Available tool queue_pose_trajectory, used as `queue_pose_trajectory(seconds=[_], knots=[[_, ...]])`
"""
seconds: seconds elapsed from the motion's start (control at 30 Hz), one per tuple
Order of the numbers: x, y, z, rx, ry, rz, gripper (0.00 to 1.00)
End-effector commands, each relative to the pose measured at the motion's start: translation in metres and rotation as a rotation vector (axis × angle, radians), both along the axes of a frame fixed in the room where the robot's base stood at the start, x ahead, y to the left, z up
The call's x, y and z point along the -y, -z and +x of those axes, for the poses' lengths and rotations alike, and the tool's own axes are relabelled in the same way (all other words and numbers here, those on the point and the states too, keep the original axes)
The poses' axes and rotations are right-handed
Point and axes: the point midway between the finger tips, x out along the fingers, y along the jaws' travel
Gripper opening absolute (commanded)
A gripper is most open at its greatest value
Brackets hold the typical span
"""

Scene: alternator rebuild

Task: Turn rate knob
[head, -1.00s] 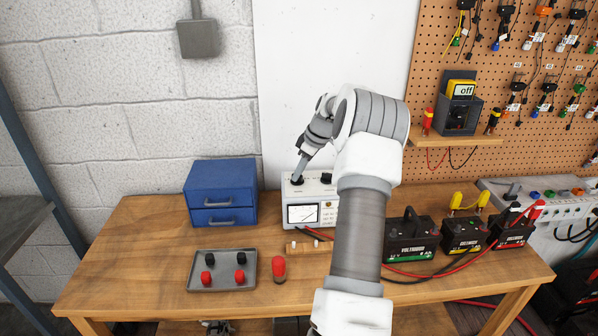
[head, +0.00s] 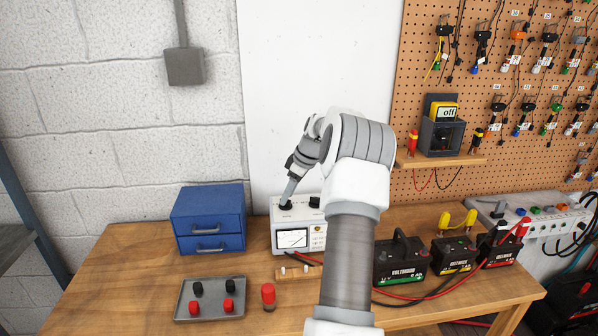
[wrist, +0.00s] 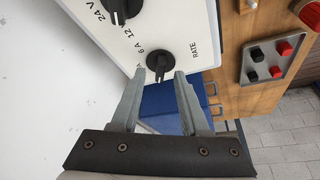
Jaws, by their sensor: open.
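The rate knob (wrist: 159,62) is a black pointer knob on the white panel of the charger box (wrist: 195,25), beside the printed word RATE. My gripper (wrist: 160,72) is open, its fingertips on either side of the knob; I cannot tell whether they touch it. In the head view the white charger (head: 309,239) stands at the back of the bench with a meter on its front. There my gripper (head: 286,204) comes down at its left top knob, which the fingers mostly hide. A second black knob (wrist: 118,10), near the 24 V mark, shows in the wrist view.
A blue drawer cabinet (head: 208,218) stands left of the charger. A grey tray (head: 210,313) with red and black caps and a red piece (head: 268,296) lie in front. Several batteries (head: 401,262) with cables stand right of my arm. The white wall panel (head: 290,80) is close behind.

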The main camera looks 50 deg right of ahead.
Motion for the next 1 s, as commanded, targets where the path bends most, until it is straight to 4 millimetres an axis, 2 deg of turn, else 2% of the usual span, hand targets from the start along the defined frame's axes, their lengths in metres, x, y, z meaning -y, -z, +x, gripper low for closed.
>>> queue_pose_trajectory(seconds=[0.4, 0.6, 0.8, 1.0], knots=[[0.014, -0.093, -0.036, 0.002, 0.001, -0.005, 0.45], [0.019, -0.129, -0.050, 0.002, 0.000, -0.003, 0.45], [0.022, -0.147, -0.057, 0.001, 0.000, -0.002, 0.45], [0.022, -0.149, -0.058, 0.000, -0.001, -0.001, 0.45]])
